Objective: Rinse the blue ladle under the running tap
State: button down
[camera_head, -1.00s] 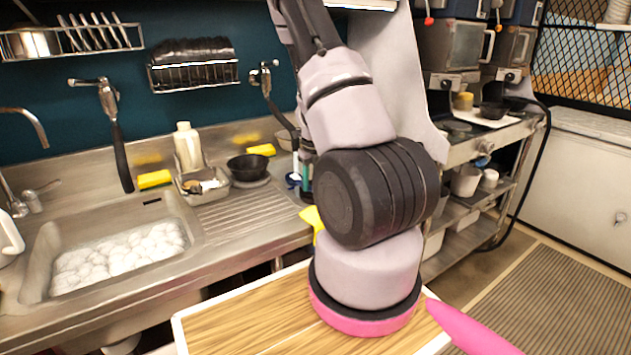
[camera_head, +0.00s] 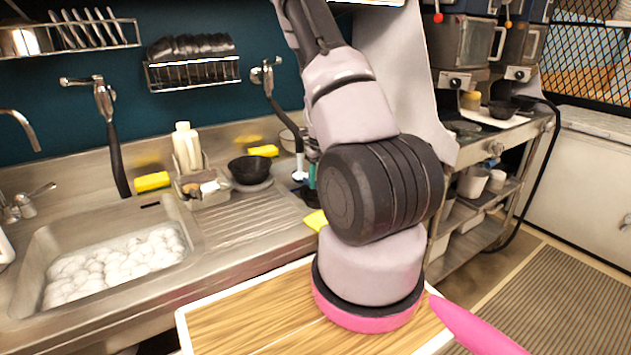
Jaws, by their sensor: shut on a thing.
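The steel sink (camera_head: 30,262) is at the lower left, with white foam or bubbles (camera_head: 120,260) over its bottom. A curved tap spout (camera_head: 22,130) and a lever handle (camera_head: 28,202) show at the left edge; I see no running water from the spout. I cannot make out the blue ladle. My arm rises through the middle of the view and leaves it at the top. My gripper is not in view, so what it holds is not shown.
Black spray hoses hang at the wall (camera_head: 115,150). A yellow sponge (camera_head: 152,181), a white bottle (camera_head: 187,148) and a black bowl (camera_head: 250,169) stand behind the ribbed drainboard (camera_head: 250,220). A loaded shelf (camera_head: 490,200) stands to the right. The floor mat (camera_head: 560,300) is clear.

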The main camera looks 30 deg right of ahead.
jog(key=shift+s+d, duration=0.1)
jog(key=shift+d, duration=0.05)
dwell(0.4)
jog(key=shift+s+d, duration=0.2)
jog(key=shift+w+a, duration=0.1)
jog(key=shift+a, duration=0.05)
jog(key=shift+w+a, duration=0.2)
jog(key=shift+a, duration=0.05)
jog(key=shift+d, duration=0.1)
dwell(0.4)
jog(key=shift+s+d, duration=0.3)
jog(key=shift+d, duration=0.05)
jog(key=shift+w+a, duration=0.1)
jog(key=shift+a, duration=0.1)
jog(key=shift+w+a, duration=0.2)
jog(key=shift+a, duration=0.05)
